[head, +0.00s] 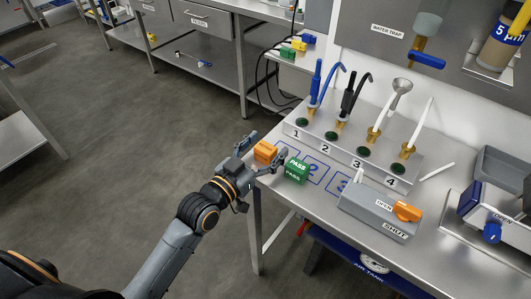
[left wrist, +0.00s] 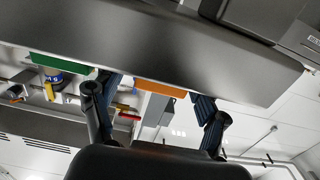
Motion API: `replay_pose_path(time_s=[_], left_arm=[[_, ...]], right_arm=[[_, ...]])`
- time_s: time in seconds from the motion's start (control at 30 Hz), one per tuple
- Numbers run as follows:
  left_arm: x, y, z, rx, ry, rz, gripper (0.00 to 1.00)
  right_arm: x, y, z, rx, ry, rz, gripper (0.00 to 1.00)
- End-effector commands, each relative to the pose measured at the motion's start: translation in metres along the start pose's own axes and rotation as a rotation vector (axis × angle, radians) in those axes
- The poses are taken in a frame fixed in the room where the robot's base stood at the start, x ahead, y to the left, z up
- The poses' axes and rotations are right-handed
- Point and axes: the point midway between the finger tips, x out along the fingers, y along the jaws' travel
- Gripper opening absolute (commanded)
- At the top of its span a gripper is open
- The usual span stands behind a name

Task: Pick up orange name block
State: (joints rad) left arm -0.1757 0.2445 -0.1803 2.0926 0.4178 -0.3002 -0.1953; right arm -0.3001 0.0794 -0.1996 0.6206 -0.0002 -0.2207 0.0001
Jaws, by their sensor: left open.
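The orange name block (head: 265,152) sits at the table's left edge, by the first outlined square. My left gripper (head: 263,153) is open, with one finger on each side of the block. In the left wrist view, the orange block (left wrist: 160,88) shows between the two spread fingers of my left gripper (left wrist: 157,93), with gaps at its sides. I cannot tell whether either finger touches it. The block's lettering cannot be read here. My right gripper is not in view.
A green PASS block (head: 296,171) stands just right of the left gripper; it also shows in the left wrist view (left wrist: 60,63). Behind is a numbered rack (head: 350,146) with probes and a funnel. A grey valve box (head: 378,213) with an orange knob stands nearer the front.

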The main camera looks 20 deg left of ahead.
Motion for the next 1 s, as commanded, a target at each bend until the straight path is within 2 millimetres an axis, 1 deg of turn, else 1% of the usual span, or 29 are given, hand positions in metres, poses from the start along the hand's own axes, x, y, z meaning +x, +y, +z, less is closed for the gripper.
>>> replay_pose_path(time_s=[0.03,0.07,0.1,0.27,0.3,0.33,0.37,0.63,0.77,0.87,0.97,1.0], left_arm=[[0.000,0.000,0.000,0.000,0.000,0.000,0.74],[0.000,0.000,0.000,0.000,0.000,0.000,0.72],[0.000,0.000,0.000,0.000,0.000,0.000,0.63],[0.000,0.000,0.000,0.000,0.000,0.000,0.31],[0.000,0.000,0.000,0.000,0.000,0.000,0.23],[-0.001,0.000,0.000,0.000,0.000,0.000,0.17],[-0.001,0.000,0.000,0.000,0.000,0.000,0.14],[-0.001,0.000,-0.001,0.000,0.001,0.000,0.14],[0.000,0.000,-0.007,0.000,0.002,0.000,0.14],[0.000,0.000,-0.018,-0.001,0.003,0.000,0.14],[0.000,0.000,-0.036,0.001,0.007,0.000,0.14],[-0.006,0.004,-0.042,-0.002,0.004,0.001,0.14]], right_arm=[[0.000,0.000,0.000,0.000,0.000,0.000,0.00],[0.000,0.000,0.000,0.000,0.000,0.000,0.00],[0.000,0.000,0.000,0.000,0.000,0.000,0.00],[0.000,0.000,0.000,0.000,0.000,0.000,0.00],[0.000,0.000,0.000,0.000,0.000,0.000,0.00],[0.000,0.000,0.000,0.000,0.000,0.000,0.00],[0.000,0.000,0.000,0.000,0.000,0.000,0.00],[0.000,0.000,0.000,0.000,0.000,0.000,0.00],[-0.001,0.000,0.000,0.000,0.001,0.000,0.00],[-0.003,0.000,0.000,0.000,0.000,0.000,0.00],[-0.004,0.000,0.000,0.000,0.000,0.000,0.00],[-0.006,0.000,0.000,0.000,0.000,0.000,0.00]])
